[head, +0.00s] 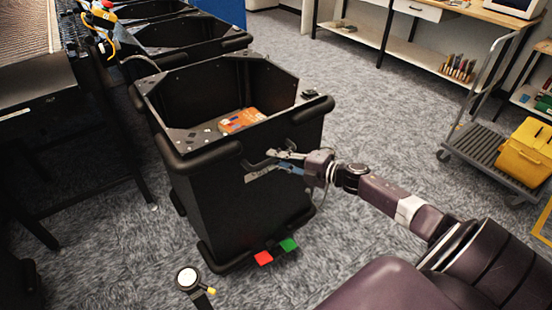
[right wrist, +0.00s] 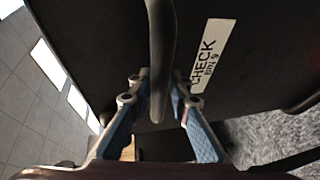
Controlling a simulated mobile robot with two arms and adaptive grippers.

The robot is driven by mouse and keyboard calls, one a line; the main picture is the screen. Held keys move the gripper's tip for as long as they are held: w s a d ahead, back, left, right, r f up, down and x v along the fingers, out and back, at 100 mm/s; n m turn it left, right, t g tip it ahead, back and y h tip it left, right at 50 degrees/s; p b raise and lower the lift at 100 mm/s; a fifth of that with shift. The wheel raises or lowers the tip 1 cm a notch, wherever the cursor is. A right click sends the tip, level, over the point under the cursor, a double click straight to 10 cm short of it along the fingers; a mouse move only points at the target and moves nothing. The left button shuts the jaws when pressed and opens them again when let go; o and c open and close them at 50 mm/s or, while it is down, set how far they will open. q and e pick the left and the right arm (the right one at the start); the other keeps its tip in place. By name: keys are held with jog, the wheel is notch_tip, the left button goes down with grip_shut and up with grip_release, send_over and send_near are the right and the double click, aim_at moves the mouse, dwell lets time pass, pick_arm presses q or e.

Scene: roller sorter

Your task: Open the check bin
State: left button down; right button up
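The check bin (head: 240,200) is a tall black wheeled bin with an open top, standing upright on the carpet. A white label reading CHECK (right wrist: 212,55) is on its face in the right wrist view. Its dark handle bar (right wrist: 160,45) runs down between the fingers of my right gripper (right wrist: 157,85). The fingers close in on both sides of the bar; the gripper also shows at the bin's front side in the head view (head: 282,157). An orange package (head: 241,120) lies inside the bin. My left gripper is out of view.
A red pedal (head: 263,258) and a green pedal (head: 288,244) sit at the bin's foot. More black bins (head: 187,37) stand behind it. A cart with a yellow box (head: 527,152) is at right. Carpet (head: 385,120) between is clear.

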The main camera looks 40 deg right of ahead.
jog(key=o, duration=0.3)
jog(key=shift+d+f, duration=0.1)
jog(key=shift+d, duration=0.35)
jog(key=shift+o, duration=0.2)
jog(key=shift+s, duration=0.1)
jog(key=v, duration=1.2)
